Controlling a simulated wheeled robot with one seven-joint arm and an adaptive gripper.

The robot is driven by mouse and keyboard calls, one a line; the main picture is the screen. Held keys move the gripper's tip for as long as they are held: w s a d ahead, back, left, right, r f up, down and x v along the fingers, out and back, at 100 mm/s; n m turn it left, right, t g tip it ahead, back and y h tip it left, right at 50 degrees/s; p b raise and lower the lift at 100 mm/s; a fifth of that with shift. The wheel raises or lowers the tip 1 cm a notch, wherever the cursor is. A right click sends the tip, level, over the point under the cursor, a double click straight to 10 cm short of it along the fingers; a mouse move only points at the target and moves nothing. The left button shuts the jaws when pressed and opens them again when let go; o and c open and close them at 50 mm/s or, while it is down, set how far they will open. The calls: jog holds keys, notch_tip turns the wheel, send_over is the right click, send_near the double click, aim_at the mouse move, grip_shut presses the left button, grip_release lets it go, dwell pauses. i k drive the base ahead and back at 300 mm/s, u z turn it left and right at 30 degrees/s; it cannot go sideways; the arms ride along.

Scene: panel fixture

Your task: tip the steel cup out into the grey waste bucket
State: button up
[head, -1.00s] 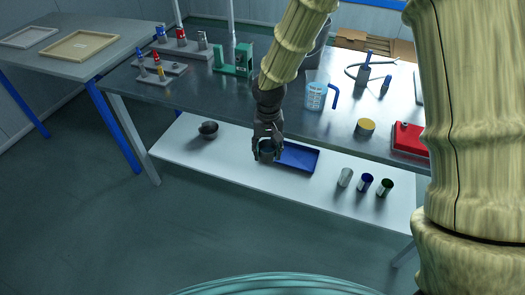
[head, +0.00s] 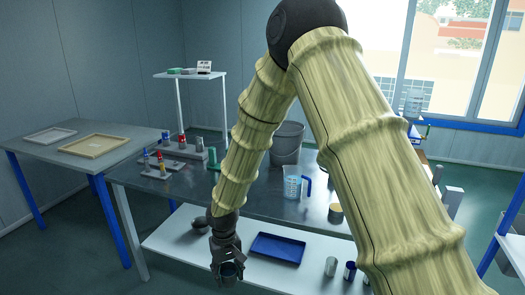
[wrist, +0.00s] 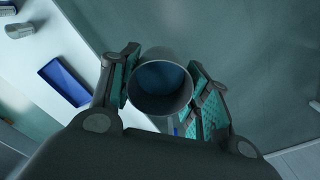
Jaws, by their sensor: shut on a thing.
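My gripper (head: 228,268) is shut on the steel cup (wrist: 160,84), which sits between the two green-padded fingers in the wrist view. The cup's round mouth faces the wrist camera and its inside looks dark bluish; I cannot tell what it holds. In the head view the cup (head: 229,272) hangs low in front of the white lower shelf. The grey waste bucket (head: 287,143) stands upright at the back of the steel table, behind my arm, which hides part of it. My gripper is well in front of and below the bucket.
A blue tray (head: 277,248) and several small cans (head: 331,266) are on the lower shelf (head: 175,240). A measuring jug (head: 292,185) stands on the steel table (head: 255,205). Tool racks (head: 180,150) are at its left. A side table (head: 85,155) holds shallow trays.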

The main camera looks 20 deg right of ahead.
aim_at(285, 149)
jog(key=u, duration=0.4)
jog(key=k, duration=0.9)
jog(key=u, duration=0.5)
jog(key=i, duration=1.35)
jog(key=z, duration=1.2)
jog(key=i, duration=0.55)
jog(key=z, duration=0.65)
